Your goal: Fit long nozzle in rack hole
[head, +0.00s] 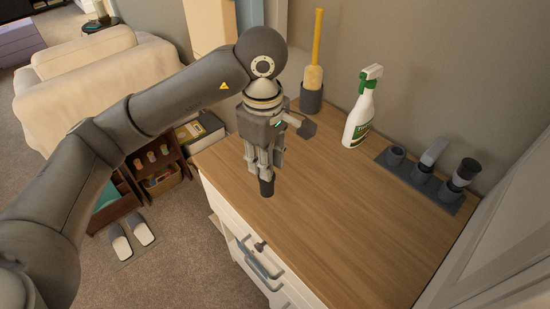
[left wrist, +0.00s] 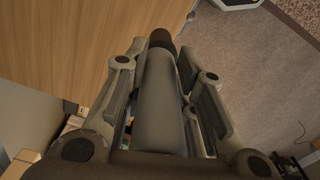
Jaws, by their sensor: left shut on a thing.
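My left gripper (head: 264,163) points down over the left part of the wooden top and is shut on the long nozzle. The nozzle is a grey tube with a dark end; its dark lower end (head: 267,187) shows below the fingers in the head view. In the left wrist view the long nozzle (left wrist: 160,105) lies between both fingers (left wrist: 158,95). The dark grey rack (head: 447,196) lies at the right, by the wall, well apart from the gripper. It bears several dark attachments, among them a curved one (head: 433,153) and a round one (head: 466,171). My right gripper is not in view.
A white and green spray bottle (head: 359,118) stands between my gripper and the rack, near the wall. A yellow-handled brush (head: 316,50) stands in a dark holder (head: 311,98). The front middle of the wooden top (head: 340,220) is clear. Drawer handles (head: 262,265) stick out in front.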

